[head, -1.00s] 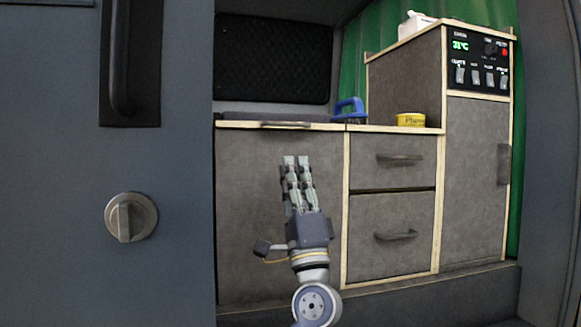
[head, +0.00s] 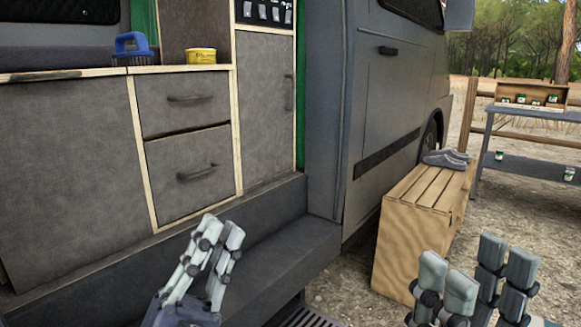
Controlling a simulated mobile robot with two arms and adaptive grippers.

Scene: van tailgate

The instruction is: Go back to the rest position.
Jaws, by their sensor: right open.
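My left gripper (head: 220,232) is at the lower middle of the head view, in front of the van's step. Its pale fingers point up, and nothing shows between them; the gap between its jaws is not clear from this angle. My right gripper (head: 476,264) is at the lower right, over the gravel in front of the wooden slatted box. Its finger pairs stand apart, open and empty. Both grippers appear clear of the furniture.
The van cabinet (head: 60,150) has a blue brush (head: 132,50) and a yellow tin (head: 201,56) on top. The wooden box (head: 410,235) carries grey shoes (head: 447,159). A table (head: 535,115) with several small jars stands at the back right. Gravel lies open between.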

